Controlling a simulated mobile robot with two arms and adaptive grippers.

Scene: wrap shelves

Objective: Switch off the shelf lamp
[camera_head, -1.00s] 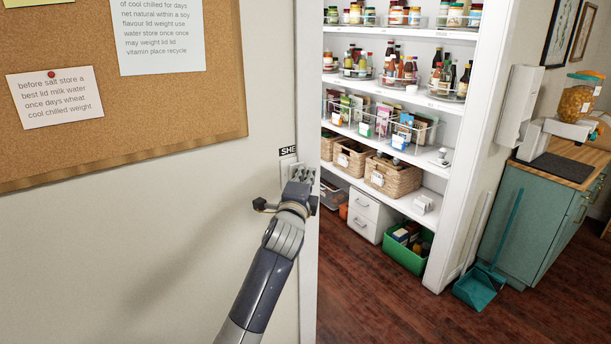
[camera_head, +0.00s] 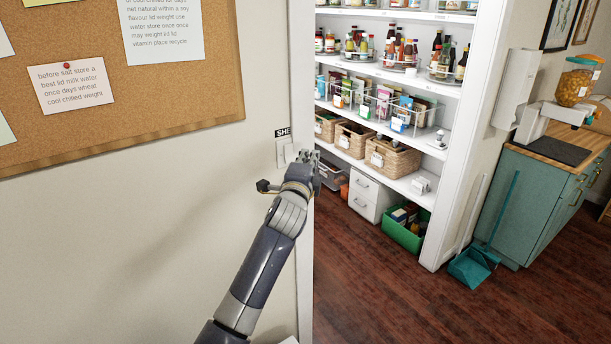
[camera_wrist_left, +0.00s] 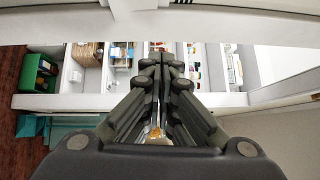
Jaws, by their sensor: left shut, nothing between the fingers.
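A white wall switch (camera_head: 283,156) sits near the right edge of the cream wall, under a dark label (camera_head: 283,132) whose visible letters read "SHE". My left gripper (camera_head: 308,162) is just right of the switch, at the wall's edge; I cannot tell whether it touches anything. In the left wrist view my left gripper (camera_wrist_left: 164,62) has its fingers together with nothing between them. The switch is not visible in that view. The lamp itself cannot be made out; the shelves look brightly lit. My right gripper is not in view.
White pantry shelves (camera_head: 385,73) with jars, bottles and baskets stand beyond the wall opening. A cork board (camera_head: 180,100) hangs on the wall to the left. A green crate (camera_head: 406,238), a teal dustpan (camera_head: 473,267) and a teal cabinet (camera_head: 540,210) are on the right. Some wooden floor is clear.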

